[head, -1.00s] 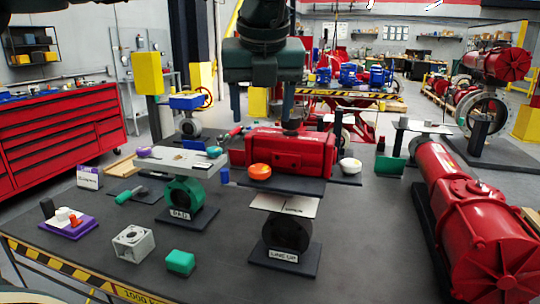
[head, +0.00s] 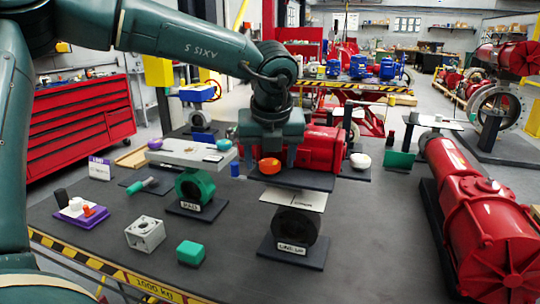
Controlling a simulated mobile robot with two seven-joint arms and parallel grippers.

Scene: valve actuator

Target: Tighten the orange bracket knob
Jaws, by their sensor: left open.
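The orange knob (head: 269,166) is a round cap on a dark plate (head: 290,178) at the front of the red actuator (head: 322,150). This stands above the black "LINE UP" valve (head: 297,228). My left gripper (head: 268,158) points down at the knob, with one finger on each side of it. The jaws are open, and I see no clear contact with the knob. The gripper hides the left part of the actuator. My right gripper is not in view.
A green valve (head: 195,186) with a pale plate stands to the left. A white block (head: 145,233) and green block (head: 190,252) lie in front. A white knob (head: 360,161) sits right of the actuator. A large red cylinder (head: 480,220) fills the right side.

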